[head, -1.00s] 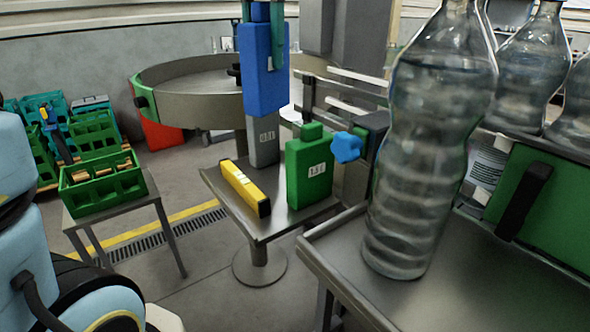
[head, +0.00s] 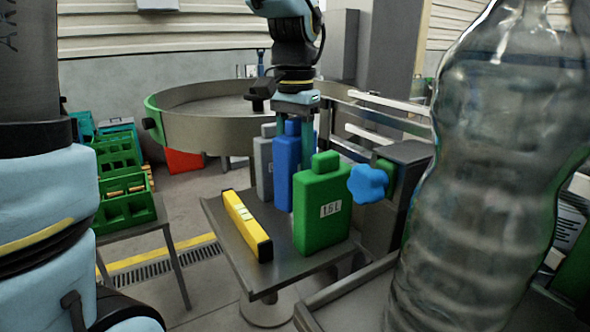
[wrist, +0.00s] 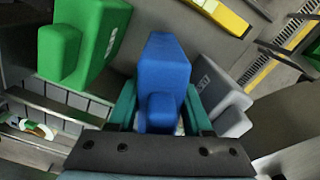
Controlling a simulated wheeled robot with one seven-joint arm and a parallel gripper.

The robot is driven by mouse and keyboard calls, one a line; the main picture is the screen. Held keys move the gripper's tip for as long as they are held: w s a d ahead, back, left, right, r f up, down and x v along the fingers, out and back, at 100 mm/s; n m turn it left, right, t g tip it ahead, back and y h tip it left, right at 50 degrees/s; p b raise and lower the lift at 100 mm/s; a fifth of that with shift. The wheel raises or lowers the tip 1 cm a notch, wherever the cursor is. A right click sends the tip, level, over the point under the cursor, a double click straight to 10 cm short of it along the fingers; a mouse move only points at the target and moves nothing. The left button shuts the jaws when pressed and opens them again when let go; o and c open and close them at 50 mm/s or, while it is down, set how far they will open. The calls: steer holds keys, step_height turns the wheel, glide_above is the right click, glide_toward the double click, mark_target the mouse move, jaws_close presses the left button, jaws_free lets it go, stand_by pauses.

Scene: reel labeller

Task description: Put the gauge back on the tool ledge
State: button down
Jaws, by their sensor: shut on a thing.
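The blue gauge (head: 285,170) is upright over the tool ledge (head: 276,278), between a grey gauge (head: 264,165) and a green gauge (head: 321,205) labelled 1.5L. My gripper (head: 294,132) is shut on the upper part of the blue gauge, with teal fingers on either side. In the wrist view the blue gauge (wrist: 163,75) sits between the fingers, with the green one (wrist: 85,40) to the left and the grey one (wrist: 220,98) to the right. The blue gauge's base is low, at or just above the ledge; I cannot tell whether it touches.
A yellow spirit level (head: 247,225) lies along the ledge's left side. A blue knob (head: 368,184) is right of the green gauge. A large clear bottle (head: 485,190) stands in the right foreground. A round steel table (head: 205,130) is behind, and green crates (head: 127,208) are left.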

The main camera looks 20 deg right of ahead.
mark_target(294, 118)
steer(key=shift+f, duration=1.6)
steer(key=shift+f, duration=0.1)
steer(key=shift+c, duration=1.6)
jaws_free()
step_height(294, 118, up, 12)
steer(key=shift+r+b, duration=0.15)
steer(key=shift+b, duration=0.45)
